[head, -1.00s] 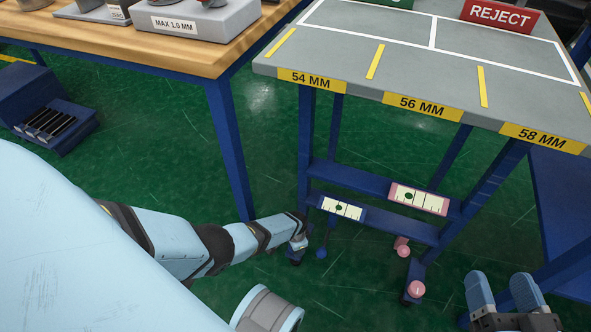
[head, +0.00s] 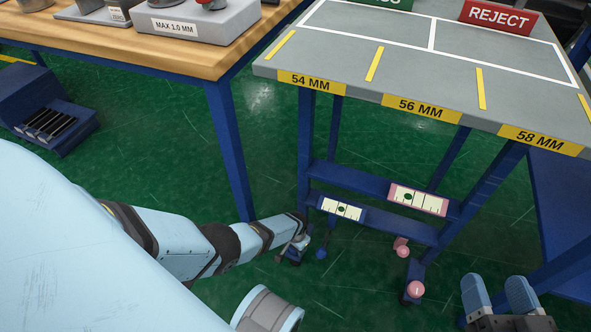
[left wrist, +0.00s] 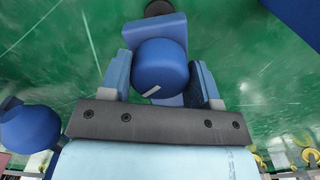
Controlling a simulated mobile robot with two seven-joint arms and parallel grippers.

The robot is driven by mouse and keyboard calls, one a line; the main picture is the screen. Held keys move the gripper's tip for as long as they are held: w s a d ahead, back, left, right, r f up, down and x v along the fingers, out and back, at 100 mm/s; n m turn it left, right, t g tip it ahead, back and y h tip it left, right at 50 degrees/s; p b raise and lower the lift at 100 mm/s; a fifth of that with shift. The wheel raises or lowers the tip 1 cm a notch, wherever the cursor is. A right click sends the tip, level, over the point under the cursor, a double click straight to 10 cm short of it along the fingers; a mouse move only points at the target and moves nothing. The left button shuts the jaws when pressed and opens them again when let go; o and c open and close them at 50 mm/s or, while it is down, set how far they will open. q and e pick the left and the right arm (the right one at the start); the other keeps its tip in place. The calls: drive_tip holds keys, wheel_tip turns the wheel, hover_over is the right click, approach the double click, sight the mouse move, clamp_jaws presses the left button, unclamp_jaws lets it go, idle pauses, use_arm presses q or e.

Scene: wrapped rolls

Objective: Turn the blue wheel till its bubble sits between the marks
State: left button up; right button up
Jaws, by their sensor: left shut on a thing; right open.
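The blue wheel (left wrist: 160,62) is a round knob with a white stripe, between the two fingers of my left gripper (left wrist: 162,82), which is shut on it. In the head view my left gripper (head: 295,248) is at the foot of the table's left leg and hides most of that wheel. The blue-framed level (head: 354,212) is on the lower rail, with a dark green bubble (head: 341,209) near its middle; I cannot tell exactly how it sits against the thin marks. My right gripper (head: 501,295) is open and empty at the lower right.
A second blue knob (head: 321,253) stands beside my left gripper. A pink-framed level (head: 432,203) and two pink knobs (head: 403,251) (head: 416,289) are to the right. The grey table (head: 400,70) is above; green floor (head: 150,130) lies open at left.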

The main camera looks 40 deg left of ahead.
use_arm(q)
drive_tip(key=o, duration=0.9)
wheel_tip(320, 180, up, 4)
drive_tip(key=p, duration=0.4)
drive_tip(key=shift+r, duration=0.15)
drive_tip(key=shift+r+p, duration=3.35)
drive_tip(key=shift+r, duration=1.4)
use_arm(e)
wheel_tip(320, 180, up, 6)
drive_tip(key=d+m+t+h, duration=0.1)
drive_tip(key=m, duration=0.1)
drive_tip(key=shift+s+d+r+t+h, duration=0.2)
drive_tip(key=shift+s+t+h, duration=0.1)
drive_tip(key=shift+s+t, duration=0.1)
use_arm(q)
drive_tip(key=shift+s, duration=0.1)
